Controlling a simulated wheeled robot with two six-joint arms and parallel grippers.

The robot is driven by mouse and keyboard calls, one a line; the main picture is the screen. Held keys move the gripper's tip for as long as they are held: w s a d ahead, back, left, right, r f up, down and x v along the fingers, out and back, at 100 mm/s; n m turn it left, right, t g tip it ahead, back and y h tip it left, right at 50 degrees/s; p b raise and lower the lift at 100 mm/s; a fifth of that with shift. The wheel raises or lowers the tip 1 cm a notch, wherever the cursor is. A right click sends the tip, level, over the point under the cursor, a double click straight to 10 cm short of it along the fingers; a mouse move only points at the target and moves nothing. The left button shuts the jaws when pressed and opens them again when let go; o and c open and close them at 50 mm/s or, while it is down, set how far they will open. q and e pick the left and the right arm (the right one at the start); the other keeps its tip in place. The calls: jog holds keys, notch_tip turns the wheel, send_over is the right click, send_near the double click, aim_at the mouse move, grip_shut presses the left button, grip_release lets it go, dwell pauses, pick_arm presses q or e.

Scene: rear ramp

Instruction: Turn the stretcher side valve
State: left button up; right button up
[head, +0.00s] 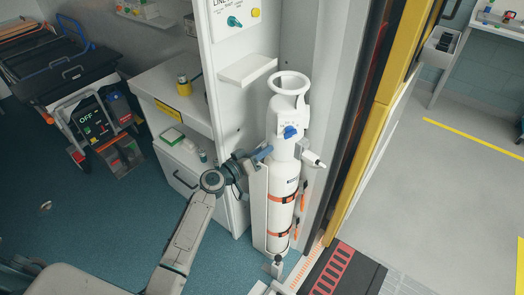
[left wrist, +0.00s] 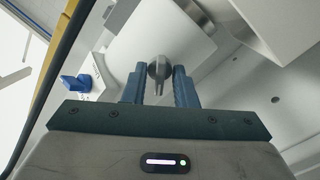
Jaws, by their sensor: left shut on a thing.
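A white gas cylinder (head: 282,205) stands upright in a wall bracket, held by orange-trimmed straps. A blue knob (head: 291,132) sits on the front of its white head and also shows at the left of the left wrist view (left wrist: 75,82). My left gripper (head: 266,152) is at the left side of the cylinder's neck. In the left wrist view, its blue fingers (left wrist: 159,88) are shut on a small grey valve handle (left wrist: 159,68) with a round top. The handle is hidden behind the gripper in the head view. My right gripper is not in view.
A white cabinet wall with a small shelf (head: 247,69) stands left of the cylinder. A yellow door post (head: 375,125) rises to its right. A stretcher (head: 65,70) stands at the far left.

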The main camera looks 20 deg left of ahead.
pick_arm(q)
jog(key=shift+d+n+p, duration=0.1)
jog(key=shift+n+p, duration=0.25)
jog(key=shift+n, duration=6.35)
jog(key=shift+r, duration=0.1)
jog(key=o, duration=0.6)
jog(key=shift+s+d+r, duration=0.1)
